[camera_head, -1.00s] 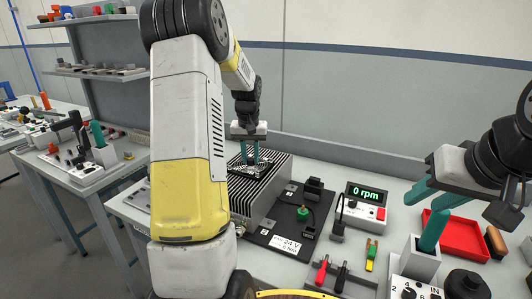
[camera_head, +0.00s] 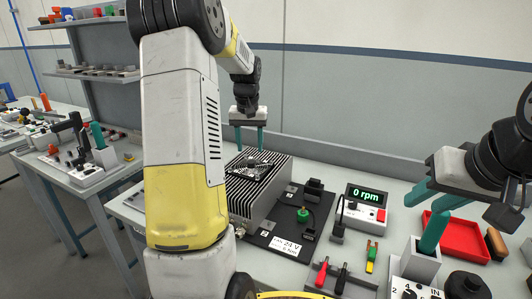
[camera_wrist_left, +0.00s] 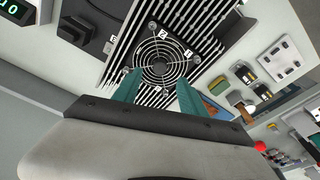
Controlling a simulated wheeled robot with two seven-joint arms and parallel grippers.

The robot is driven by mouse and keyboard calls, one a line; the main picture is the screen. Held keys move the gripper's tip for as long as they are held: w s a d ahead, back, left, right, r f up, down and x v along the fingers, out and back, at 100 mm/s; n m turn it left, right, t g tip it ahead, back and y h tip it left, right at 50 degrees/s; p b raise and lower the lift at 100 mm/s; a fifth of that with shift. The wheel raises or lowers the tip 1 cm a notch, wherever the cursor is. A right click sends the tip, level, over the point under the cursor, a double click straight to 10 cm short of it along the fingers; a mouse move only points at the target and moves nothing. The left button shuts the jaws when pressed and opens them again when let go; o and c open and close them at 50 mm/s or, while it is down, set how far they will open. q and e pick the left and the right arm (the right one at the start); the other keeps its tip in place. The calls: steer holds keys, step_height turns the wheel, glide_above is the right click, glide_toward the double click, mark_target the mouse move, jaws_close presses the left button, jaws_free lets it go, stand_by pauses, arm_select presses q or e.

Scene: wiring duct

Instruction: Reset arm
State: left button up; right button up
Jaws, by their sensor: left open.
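My left gripper (camera_head: 249,138) is open and empty, its teal fingers pointing down above the black fan (camera_head: 250,167). The fan sits on top of the finned heatsink block (camera_head: 272,188). In the left wrist view the fan (camera_wrist_left: 161,61) with its round wire guard lies beyond the teal fingertips (camera_wrist_left: 160,88), apart from them. My right gripper (camera_head: 432,198) is at the right, with two teal fingers spread apart and nothing visible between them. Its fingers are above and beside a teal-handled tool standing in a grey holder.
The display box (camera_head: 367,204) reads 0 rpm. A red tray (camera_head: 462,236), the teal-handled tool (camera_head: 433,232), red and black probes (camera_head: 322,272) and a black plate (camera_head: 285,236) with a green knob are on the bench. A side table and shelves stand at left.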

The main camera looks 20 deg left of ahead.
arm_select(q)
steer(key=shift+s+r, duration=0.1)
steer(key=shift+r, duration=0.8)
steer(key=shift+d, duration=0.1)
steer(key=s+d+r+m+t+h, duration=0.1)
steer(key=s+d+r+t, duration=0.1)
steer(key=s+d+r, duration=0.55)
steer(key=s+d+r+m+t+h, duration=0.15)
steer(key=s+d, duration=0.25)
steer(key=s, duration=0.7)
steer(key=s+d+f, duration=0.2)
steer(key=s+d, duration=0.1)
steer(key=s, duration=0.6)
steer(key=shift+s+d+m+t, duration=0.15)
steer(key=shift+d+m+t, duration=0.25)
steer(key=shift+m+t, duration=0.05)
steer(key=shift+a, duration=0.1)
